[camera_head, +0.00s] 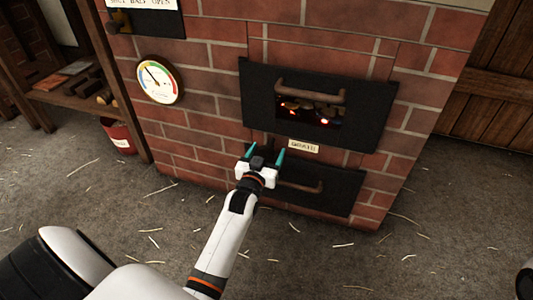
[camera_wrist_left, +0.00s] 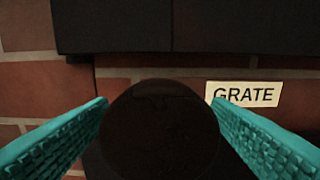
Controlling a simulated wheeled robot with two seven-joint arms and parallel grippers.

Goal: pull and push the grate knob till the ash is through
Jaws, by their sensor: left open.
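A dark round grate knob (camera_wrist_left: 160,132) fills the lower middle of the left wrist view, between my left gripper's teal fingers. My left gripper (camera_head: 266,151) is open, its fingers apart on either side of the knob; I see no finger closed on it. In the head view the gripper is in front of the brick furnace, left of the cream GRATE label (camera_head: 304,147), and largely hides the knob. Glowing embers and dark lumps (camera_head: 308,110) show through the upper fire door's window. The ash under the grate is not visible.
The black fire door (camera_head: 374,103) has a bar handle. A lower black door (camera_head: 343,197) with its own handle (camera_head: 303,187) is just below my gripper. A round gauge (camera_head: 160,80) is on the bricks. A red bucket (camera_head: 119,136) stands by a wooden shelf. Straw-strewn floor is open in front.

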